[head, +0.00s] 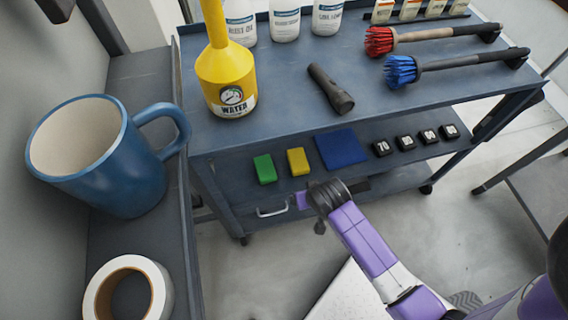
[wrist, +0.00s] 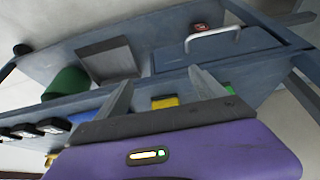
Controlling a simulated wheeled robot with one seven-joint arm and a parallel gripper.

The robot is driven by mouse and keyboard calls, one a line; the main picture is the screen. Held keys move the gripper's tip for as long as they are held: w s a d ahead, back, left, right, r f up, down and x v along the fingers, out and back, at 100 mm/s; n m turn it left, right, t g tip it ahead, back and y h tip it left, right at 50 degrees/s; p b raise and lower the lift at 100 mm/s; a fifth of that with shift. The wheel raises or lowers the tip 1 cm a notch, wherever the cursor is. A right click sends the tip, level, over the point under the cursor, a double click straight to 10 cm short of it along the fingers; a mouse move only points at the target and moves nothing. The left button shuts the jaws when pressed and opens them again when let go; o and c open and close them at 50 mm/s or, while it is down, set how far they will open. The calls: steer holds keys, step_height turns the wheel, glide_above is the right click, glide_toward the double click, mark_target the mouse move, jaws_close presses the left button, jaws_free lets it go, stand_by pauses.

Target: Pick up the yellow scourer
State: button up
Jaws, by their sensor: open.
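The yellow scourer (head: 298,161) lies on the middle shelf of the blue-grey cart, between a green scourer (head: 264,169) and a blue cloth (head: 341,149). My gripper (head: 302,199) is in front of and below that shelf edge in the head view, its fingers hard to make out there. In the wrist view, which looks upside down, my gripper (wrist: 160,84) has its two fingers spread apart with nothing held. The yellow scourer (wrist: 165,102) shows between them, beyond the fingers and partly hidden by the gripper body. The green scourer (wrist: 229,89) is just right of the right finger.
Several black numbered blocks (head: 407,143) stand right of the cloth. The cart's top (head: 285,110) overhangs the shelf and holds a yellow bottle (head: 226,75), a flashlight (head: 330,89) and brushes. A drawer handle (wrist: 212,38) is below the shelf. A blue mug (head: 110,165) stands left.

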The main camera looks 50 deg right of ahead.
mark_target(300, 164)
steer(key=w+d, duration=0.2)
steer(key=w, duration=0.1)
steer(key=w+d+b, duration=0.1)
steer(key=w+d, duration=0.1)
steer(key=w, duration=0.1)
steer(key=w+d, duration=0.3)
steer(key=shift+f, duration=0.1)
steer(key=shift+w+d+f+b, duration=0.1)
steer(key=shift+w+f+b, duration=0.05)
steer(key=shift+f+b, duration=0.35)
steer(key=shift+c, duration=0.2)
steer(key=c, duration=1.4)
